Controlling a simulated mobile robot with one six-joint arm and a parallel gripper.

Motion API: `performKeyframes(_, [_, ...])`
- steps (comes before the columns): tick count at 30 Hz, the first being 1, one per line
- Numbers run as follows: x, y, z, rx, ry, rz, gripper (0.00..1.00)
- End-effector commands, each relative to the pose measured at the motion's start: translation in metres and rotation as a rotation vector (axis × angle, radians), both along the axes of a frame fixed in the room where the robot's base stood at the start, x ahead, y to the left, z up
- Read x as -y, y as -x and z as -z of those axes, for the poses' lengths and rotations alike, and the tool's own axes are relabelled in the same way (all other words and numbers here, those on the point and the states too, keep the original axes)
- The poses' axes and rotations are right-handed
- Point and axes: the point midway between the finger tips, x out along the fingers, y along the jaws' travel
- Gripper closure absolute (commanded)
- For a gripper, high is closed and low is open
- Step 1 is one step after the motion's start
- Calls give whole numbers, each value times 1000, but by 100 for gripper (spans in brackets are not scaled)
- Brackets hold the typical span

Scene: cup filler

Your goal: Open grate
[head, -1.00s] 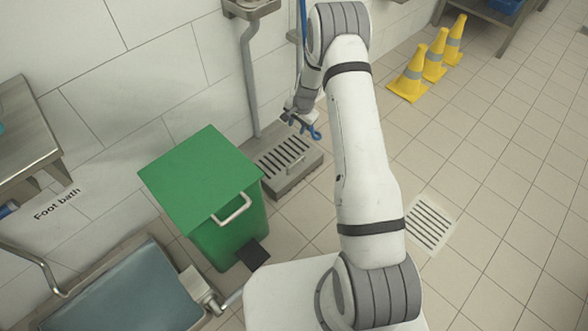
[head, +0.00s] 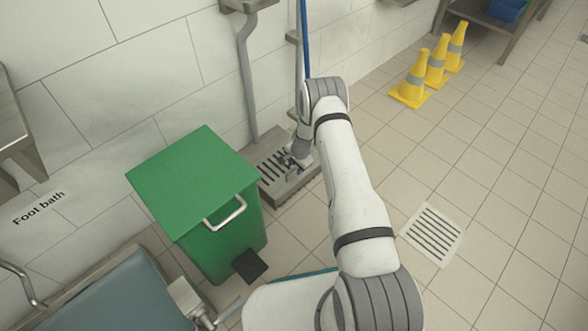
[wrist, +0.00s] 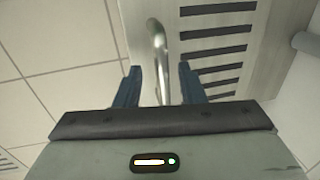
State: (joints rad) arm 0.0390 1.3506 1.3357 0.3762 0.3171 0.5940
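The grate (head: 268,173) is a grey metal slotted panel on a low box against the wall. In the wrist view, its slots (wrist: 214,50) run at the upper right, and a shiny curved metal handle (wrist: 157,42) stands at its left side. My gripper (wrist: 160,68) is open, its two blue fingers on either side of the handle's lower end, with gaps visible on both sides. In the head view, my gripper (head: 297,161) is low over the grate's right part, and its fingers are hard to make out.
A green bin (head: 197,180) with a pedal stands just left of the grate. A pipe (head: 246,75) and a blue pole (head: 305,40) rise behind it. A floor drain (head: 433,234) lies right of my arm. Yellow cones (head: 411,79) stand farther back. The floor to the right is mostly clear.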

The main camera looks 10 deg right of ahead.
Motion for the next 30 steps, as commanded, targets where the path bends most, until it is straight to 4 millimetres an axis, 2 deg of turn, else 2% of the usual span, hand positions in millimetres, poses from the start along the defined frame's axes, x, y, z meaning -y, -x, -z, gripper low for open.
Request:
performKeyframes(9, [-1, -1, 3, 1, 0, -1, 64])
performKeyframes(22, [-1, -1, 3, 0, 0, -1, 98])
performKeyframes(30, [-1, 0, 4, -3, 0, -1, 100])
